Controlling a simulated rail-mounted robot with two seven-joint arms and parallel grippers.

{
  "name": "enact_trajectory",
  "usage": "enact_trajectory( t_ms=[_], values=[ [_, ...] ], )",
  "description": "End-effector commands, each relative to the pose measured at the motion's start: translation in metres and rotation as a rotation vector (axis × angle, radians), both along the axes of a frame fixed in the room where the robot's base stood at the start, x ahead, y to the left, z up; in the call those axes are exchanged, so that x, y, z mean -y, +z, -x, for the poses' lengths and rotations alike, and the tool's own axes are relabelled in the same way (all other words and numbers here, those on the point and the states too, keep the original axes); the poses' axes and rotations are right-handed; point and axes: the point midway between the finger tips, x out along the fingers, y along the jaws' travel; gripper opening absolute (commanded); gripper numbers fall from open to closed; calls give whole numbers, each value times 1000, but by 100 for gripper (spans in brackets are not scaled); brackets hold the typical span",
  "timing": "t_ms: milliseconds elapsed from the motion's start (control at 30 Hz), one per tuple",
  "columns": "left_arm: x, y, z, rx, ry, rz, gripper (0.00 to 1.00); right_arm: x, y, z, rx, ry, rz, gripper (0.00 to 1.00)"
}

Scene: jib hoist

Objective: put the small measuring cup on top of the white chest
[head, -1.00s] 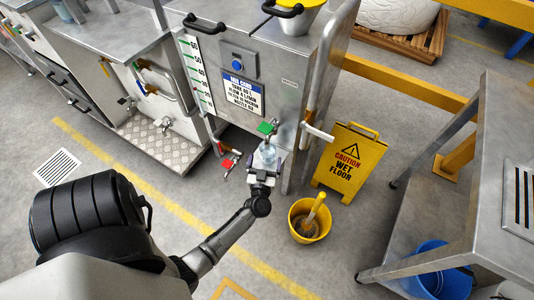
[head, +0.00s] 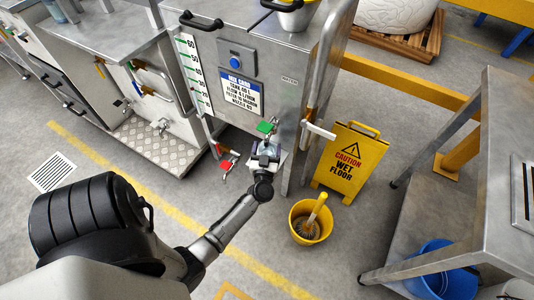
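A small clear, bluish cup (head: 269,147), which looks like the measuring cup, is just below the green-handled tap (head: 266,127) on the front of the steel machine. My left gripper (head: 264,157) is around the cup and appears shut on it; the fingers are small and partly hidden. Whether the cup has anything in it is too small to tell. My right gripper is out of view. I cannot make out a white chest in this view.
A red-handled tap (head: 228,163) sticks out low to the left of the cup. A yellow bucket with a brush (head: 309,225) and a wet-floor sign (head: 349,163) stand on the floor to the right. A steel table (head: 455,215) stands at the right.

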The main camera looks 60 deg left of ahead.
Motion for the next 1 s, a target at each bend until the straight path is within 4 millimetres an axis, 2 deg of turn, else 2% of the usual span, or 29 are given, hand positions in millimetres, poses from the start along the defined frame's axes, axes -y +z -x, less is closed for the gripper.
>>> enact_trajectory(
  t_ms=[67, 400, 767, 1000],
  values=[
    [0, 0, 0, 0, 0, 0, 69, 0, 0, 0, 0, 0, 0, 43],
    [0, 0, 0, 0, 0, 0, 36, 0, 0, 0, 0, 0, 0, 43],
    [0, 1, 0, 0, -1, 1, 35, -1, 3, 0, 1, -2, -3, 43],
    [2, 7, -2, -1, -3, -1, 35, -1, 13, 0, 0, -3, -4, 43]
  ],
)
